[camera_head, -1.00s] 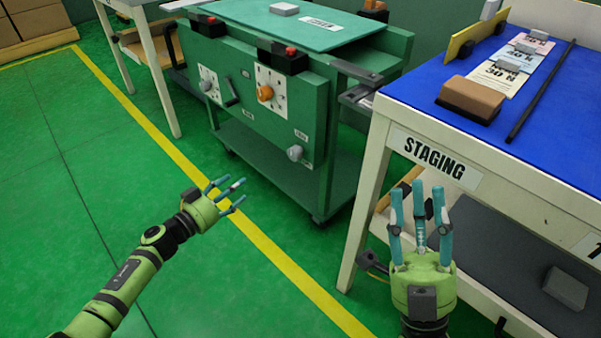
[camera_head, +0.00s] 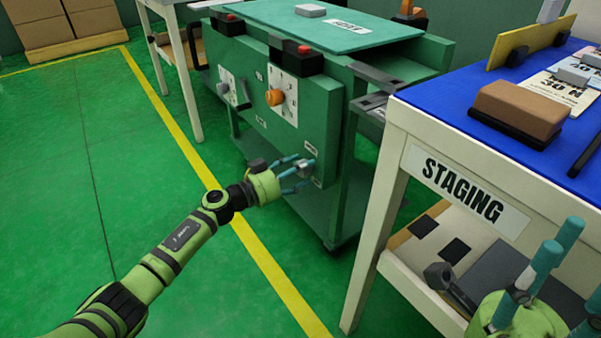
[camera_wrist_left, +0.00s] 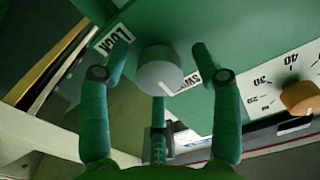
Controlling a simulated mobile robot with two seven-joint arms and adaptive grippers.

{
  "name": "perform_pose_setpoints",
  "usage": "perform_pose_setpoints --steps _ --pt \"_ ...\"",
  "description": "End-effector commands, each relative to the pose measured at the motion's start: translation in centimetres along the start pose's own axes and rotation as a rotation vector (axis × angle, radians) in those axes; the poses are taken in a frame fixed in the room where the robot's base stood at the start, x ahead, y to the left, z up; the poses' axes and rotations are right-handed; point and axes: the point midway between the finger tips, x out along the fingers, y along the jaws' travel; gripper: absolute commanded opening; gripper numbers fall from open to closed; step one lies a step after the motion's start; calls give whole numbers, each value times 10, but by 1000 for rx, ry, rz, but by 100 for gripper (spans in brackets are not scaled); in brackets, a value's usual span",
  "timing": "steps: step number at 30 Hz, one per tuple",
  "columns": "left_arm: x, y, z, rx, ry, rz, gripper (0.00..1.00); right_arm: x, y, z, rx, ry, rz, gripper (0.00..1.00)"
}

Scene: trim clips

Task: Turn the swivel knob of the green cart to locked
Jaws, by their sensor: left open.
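The green cart (camera_head: 329,118) stands ahead, with its grey swivel knob (camera_head: 304,166) low at the right of its front panel. In the left wrist view the round knob (camera_wrist_left: 160,72) lies between my spread fingers, near an upside-down lock label (camera_wrist_left: 115,40) and a partly hidden swivel label (camera_wrist_left: 186,83). My left gripper (camera_head: 300,172) is open around the knob; I cannot tell whether any finger touches it. The knob's pointing direction is unclear. My right gripper (camera_head: 556,255) is open and empty at the lower right, partly cut off by the picture edge.
An orange knob (camera_head: 274,97) on a white dial and a black lever (camera_head: 243,95) are higher on the panel. The staging table (camera_head: 408,120) stands close on the right, carrying a brown block (camera_head: 518,108). Green floor (camera_head: 70,220) is free at left.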

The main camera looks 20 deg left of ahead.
Motion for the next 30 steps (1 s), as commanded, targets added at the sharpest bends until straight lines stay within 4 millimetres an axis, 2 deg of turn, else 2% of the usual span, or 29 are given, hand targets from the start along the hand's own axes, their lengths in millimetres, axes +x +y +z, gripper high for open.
perform_pose_setpoints --steps 8,9,11,13,23,30 --pt "3 0 -1 0 0 0 64 1 0 0 -1 7 0 40" --pt "3 0 -1 0 0 0 60 1 0 0 -1 7 -1 40" --pt "3 0 -1 0 0 0 36 1 0 0 -1 7 -1 40" --pt "3 0 -1 0 0 0 8 1 0 0 -1 7 -1 40" --pt "3 0 -2 14 3 0 8 2 0 0 0 8 -1 40" --pt "4 -1 -4 112 4 -2 8 3 0 -2 1 0 5 40"
